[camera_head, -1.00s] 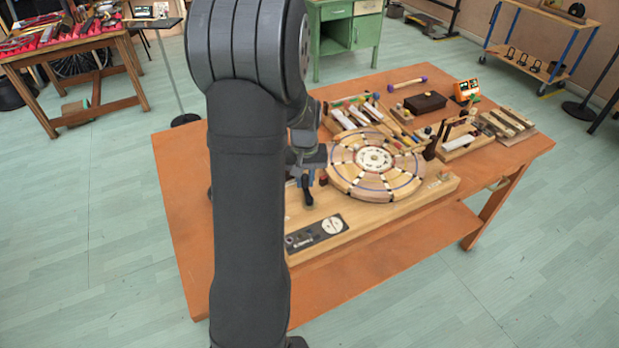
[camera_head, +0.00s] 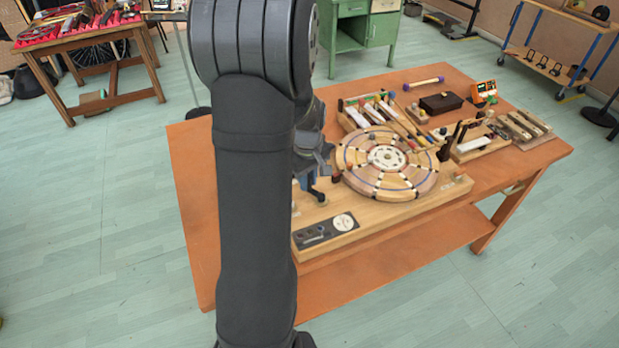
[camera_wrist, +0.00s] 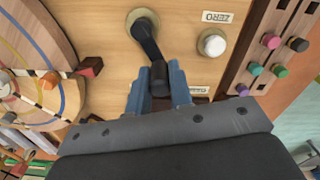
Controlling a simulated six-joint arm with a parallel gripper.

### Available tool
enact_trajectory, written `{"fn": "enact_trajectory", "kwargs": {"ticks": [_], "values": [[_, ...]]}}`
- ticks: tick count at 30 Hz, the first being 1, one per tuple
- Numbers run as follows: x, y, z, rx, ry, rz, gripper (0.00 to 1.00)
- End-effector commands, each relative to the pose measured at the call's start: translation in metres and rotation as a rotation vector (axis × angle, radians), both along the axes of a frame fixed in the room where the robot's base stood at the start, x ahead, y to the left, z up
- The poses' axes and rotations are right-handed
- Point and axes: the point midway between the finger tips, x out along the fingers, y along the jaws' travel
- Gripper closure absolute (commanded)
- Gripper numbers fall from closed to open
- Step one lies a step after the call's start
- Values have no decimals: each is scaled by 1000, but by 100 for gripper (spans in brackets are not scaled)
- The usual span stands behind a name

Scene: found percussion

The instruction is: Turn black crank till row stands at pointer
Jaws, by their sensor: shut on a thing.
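The black crank (camera_wrist: 150,45) shows in the wrist view, its arm running from a round hub at the top down to a black knob. My gripper (camera_wrist: 158,80) has its blue fingers on both sides of the knob and is shut on it. In the head view my gripper (camera_head: 312,178) is partly hidden behind my arm, left of the round wooden wheel (camera_head: 388,185). A dark red block (camera_wrist: 91,67), perhaps the pointer, sits at the wheel's edge. I cannot tell which row faces it.
A silver knob (camera_wrist: 212,43) stands right of the crank, near a ZERO label (camera_wrist: 217,17). A black panel with a white dial (camera_head: 343,222) lies at the board's front. Mallets, bars and a dark box (camera_head: 440,103) are behind the wheel on the orange table (camera_head: 350,278).

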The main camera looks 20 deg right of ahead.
Motion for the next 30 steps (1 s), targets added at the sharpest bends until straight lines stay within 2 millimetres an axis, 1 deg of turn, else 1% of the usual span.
{"fn": "enact_trajectory", "kwargs": {"ticks": [16,17,18,19,20,27,30], "values": [[-1,1,0,0,0,23,100],[-1,1,0,0,0,23,75],[-1,1,0,0,0,23,67],[-1,1,0,0,0,23,61],[-1,1,0,0,0,23,59],[-1,1,0,0,0,22,59],[0,1,4,-2,-2,22,59]]}}
